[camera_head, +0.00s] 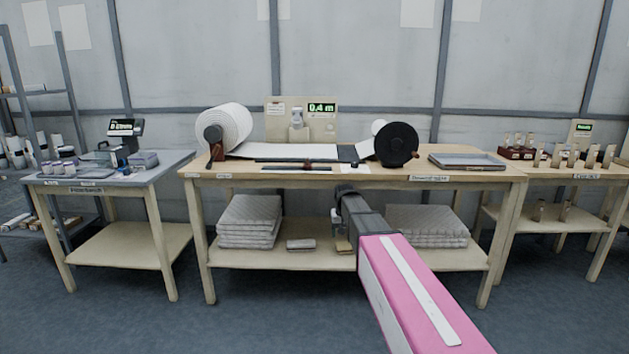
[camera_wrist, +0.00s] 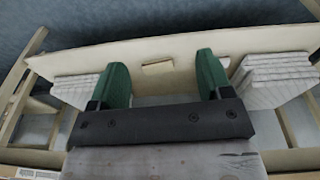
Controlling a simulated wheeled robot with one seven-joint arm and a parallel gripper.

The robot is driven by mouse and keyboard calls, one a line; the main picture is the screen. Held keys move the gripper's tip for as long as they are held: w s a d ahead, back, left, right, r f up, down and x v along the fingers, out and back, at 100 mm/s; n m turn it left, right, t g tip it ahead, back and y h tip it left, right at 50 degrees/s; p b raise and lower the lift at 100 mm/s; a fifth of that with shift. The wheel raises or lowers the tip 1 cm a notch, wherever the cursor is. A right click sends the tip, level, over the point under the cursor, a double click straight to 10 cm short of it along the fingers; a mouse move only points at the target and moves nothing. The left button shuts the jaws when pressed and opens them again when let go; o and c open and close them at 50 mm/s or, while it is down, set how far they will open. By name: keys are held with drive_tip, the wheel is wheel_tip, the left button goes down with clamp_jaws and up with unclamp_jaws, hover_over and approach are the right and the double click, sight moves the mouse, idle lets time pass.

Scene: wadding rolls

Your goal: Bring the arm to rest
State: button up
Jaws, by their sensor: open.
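My arm (camera_head: 410,290), a pink link with a white stripe and a dark wrist, reaches forward from the lower right in the head view. My gripper (camera_wrist: 163,80) shows in the wrist view with two green fingers set wide apart and nothing between them. In the head view the gripper end is at the front of the middle table (camera_head: 290,183), and its fingertips are hard to make out there. Whether it touches the table cannot be told.
A white wadding roll (camera_head: 233,122) and a black roll (camera_head: 397,145) stand on the middle table, with a grey tray (camera_head: 466,161) at right. Folded grey stacks (camera_head: 248,222) lie on its lower shelf. A side table (camera_head: 110,172) stands at left. The floor in front is clear.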

drive_tip(key=s+d+f, duration=0.2)
drive_tip(key=s+f, duration=0.2)
drive_tip(key=s, duration=0.5)
drive_tip(key=s+d+f+g, duration=0.1)
drive_tip(key=s+d+f, duration=0.2)
drive_tip(key=s, duration=0.6)
drive_tip(key=s+d+f, duration=0.2)
drive_tip(key=s+f, duration=0.4)
drive_tip(key=s, duration=0.3)
drive_tip(key=shift+s+d+f+g, duration=0.15)
drive_tip(key=shift+d+g, duration=0.1)
drive_tip(key=shift+g, duration=0.15)
